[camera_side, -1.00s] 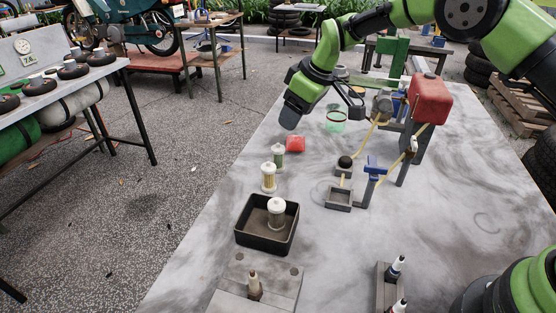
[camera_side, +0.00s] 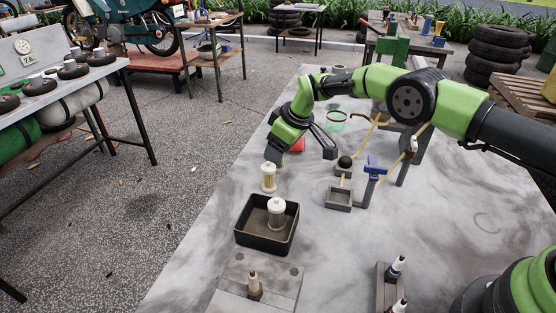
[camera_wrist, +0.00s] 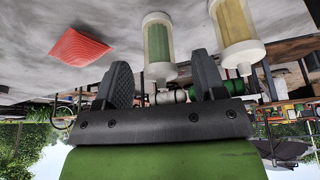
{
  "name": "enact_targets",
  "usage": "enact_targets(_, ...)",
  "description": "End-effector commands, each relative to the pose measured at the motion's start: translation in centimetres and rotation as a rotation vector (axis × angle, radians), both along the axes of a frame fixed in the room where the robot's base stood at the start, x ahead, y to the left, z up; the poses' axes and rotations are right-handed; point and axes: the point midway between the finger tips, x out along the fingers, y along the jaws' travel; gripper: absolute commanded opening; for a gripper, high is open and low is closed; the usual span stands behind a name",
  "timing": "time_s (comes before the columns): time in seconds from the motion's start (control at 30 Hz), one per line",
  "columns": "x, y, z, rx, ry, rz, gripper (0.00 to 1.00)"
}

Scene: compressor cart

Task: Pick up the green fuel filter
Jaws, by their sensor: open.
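The green fuel filter (camera_wrist: 158,48), a clear cylinder with a green inside and white caps, stands in the wrist view just beyond the gap between my fingers. My gripper (camera_wrist: 162,78) is open, with one finger to each side of the filter's line and nothing held. In the side view my gripper (camera_side: 273,158) is low over the table and hides the green filter. A similar yellow filter (camera_wrist: 236,28) stands to the right in the wrist view, close to my right finger; it also shows in the side view (camera_side: 269,178).
A red ribbed item (camera_wrist: 80,46) lies left of the fingers. A black tray (camera_side: 264,238) holding another filter (camera_side: 276,212) is nearer the side camera. A grey holder with a blue top (camera_side: 374,168) and a small grey box (camera_side: 339,198) stand to the right.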

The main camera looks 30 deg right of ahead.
Motion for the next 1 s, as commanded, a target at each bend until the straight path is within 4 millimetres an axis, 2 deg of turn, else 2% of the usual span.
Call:
enact_targets(0.3, 0.0, 0.1, -0.2, 0.001, 0.002, -0.001, 0.64)
enact_targets(0.37, 0.0, 0.1, -0.2, 0.001, 0.001, -0.001, 0.53)
enact_targets(0.53, 0.1, 0.1, -0.2, 0.001, 0.0, 0.0, 0.14)
enact_targets(0.57, 0.1, 0.1, -0.2, 0.001, 0.0, 0.0, 0.1)
enact_targets(0.83, 0.1, 0.1, 0.0, 0.001, -0.001, 0.0, 0.1)
enact_targets(1.0, 0.1, 0.1, 2.2, 0.001, -0.004, 0.0, 0.1)
